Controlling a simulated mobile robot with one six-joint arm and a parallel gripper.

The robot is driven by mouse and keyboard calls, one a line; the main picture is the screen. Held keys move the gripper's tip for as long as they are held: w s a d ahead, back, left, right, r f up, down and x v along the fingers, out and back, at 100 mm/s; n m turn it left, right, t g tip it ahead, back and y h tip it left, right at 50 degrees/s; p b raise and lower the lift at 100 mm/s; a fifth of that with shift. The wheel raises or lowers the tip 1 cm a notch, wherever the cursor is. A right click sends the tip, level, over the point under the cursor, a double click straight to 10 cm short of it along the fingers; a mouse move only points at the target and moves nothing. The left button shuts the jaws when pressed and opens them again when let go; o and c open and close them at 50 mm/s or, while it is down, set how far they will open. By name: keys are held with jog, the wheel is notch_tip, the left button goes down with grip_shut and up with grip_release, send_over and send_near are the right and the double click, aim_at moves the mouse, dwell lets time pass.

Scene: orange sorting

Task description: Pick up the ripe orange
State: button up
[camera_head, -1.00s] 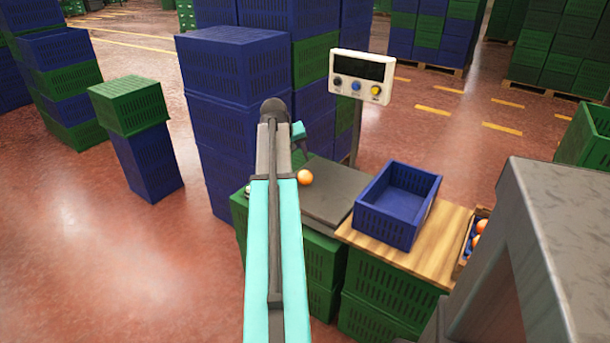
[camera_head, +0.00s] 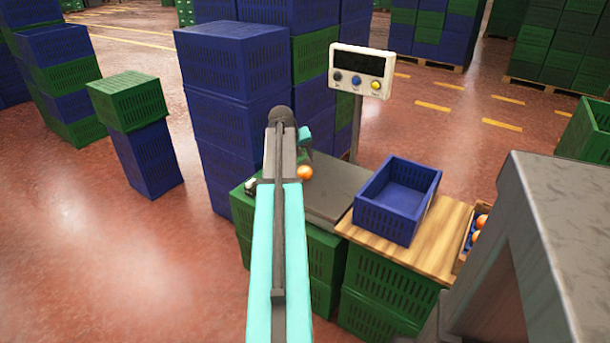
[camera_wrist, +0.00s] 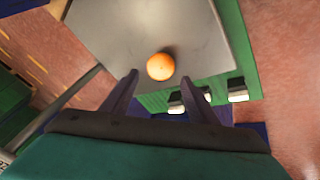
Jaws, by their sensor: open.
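The orange (camera_head: 305,172) rests on the grey scale plate (camera_head: 335,190), near its left side and just right of my arm. In the wrist view the orange (camera_wrist: 160,66) lies on the bare metal plate (camera_wrist: 120,30), ahead of the fingertips and roughly midway between them. My gripper (camera_wrist: 157,78) is open and empty, with its two dark fingers apart and not touching the orange. In the head view my arm hides most of the gripper (camera_head: 305,150).
An empty blue crate (camera_head: 397,203) stands on a wooden board (camera_head: 445,245) right of the plate. A box of oranges (camera_head: 473,240) is at the board's right end. The scale's display (camera_head: 361,72) stands on a post behind. Tall blue crate stacks (camera_head: 235,110) rise behind my arm.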

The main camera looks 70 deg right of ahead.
aim_at(303, 169)
jog(key=shift+x, duration=1.25)
jog(key=shift+f, duration=0.1)
jog(key=shift+b+x, duration=0.4)
jog(key=shift+x, duration=2.1)
jog(key=c, duration=0.9)
jog(key=shift+o, duration=0.2)
